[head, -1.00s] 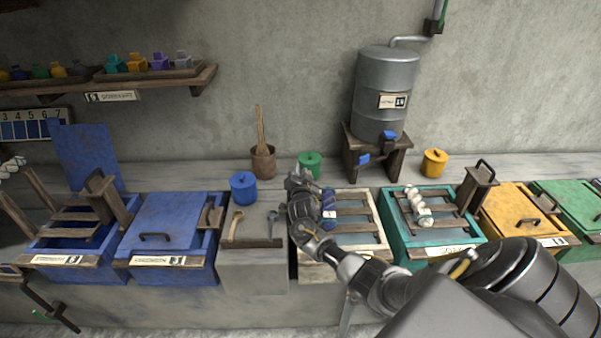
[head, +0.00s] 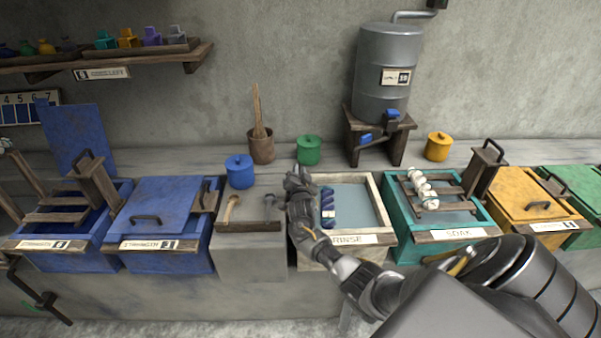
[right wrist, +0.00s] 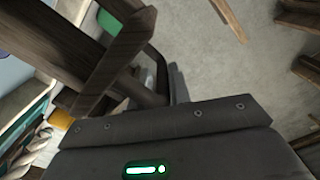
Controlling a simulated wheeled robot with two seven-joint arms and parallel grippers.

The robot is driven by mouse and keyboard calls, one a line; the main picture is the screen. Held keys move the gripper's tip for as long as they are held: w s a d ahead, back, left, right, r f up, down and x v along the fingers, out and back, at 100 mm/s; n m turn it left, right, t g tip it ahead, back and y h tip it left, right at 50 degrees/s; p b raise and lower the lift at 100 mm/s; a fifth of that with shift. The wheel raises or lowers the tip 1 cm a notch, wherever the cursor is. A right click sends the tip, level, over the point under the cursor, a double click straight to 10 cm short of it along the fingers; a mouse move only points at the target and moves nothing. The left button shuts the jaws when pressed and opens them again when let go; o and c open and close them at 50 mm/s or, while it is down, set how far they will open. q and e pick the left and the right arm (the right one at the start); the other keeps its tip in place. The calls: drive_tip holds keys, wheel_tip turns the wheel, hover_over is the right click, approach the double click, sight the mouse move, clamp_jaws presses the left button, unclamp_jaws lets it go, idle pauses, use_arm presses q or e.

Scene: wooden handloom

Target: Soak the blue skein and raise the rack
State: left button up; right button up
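The blue skein (head: 328,208) lies along the left side of the pale vat labelled RINSE (head: 381,205). The rack's bars do not show in that vat now; grey water fills it beside the skein. My right gripper (head: 299,184) is at the vat's left end, just left of the skein. In the right wrist view the rack's wooden post (right wrist: 125,55) and dark handle (right wrist: 162,75) are close against my gripper. It appears shut on that handle, though its fingertips are mostly hidden. My left gripper is out of view.
The teal SOAK vat (head: 464,234) on the right has a white skein (head: 422,190) on its raised rack. A lidded blue vat (head: 172,195) and another blue vat stand left. A blue pot (head: 240,171) and a green pot (head: 310,149) stand behind.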

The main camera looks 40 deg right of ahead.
drive_tip(key=shift+o, duration=1.4)
drive_tip(key=shift+w+a+f, duration=0.1)
drive_tip(key=shift+w+a, duration=0.1)
drive_tip(key=shift+a, duration=0.15)
drive_tip(key=shift+s+d, duration=0.15)
drive_tip(key=shift+d, duration=0.05)
drive_tip(key=v, duration=1)
drive_tip(key=shift+s+a+b, duration=0.3)
drive_tip(key=shift+b, duration=0.15)
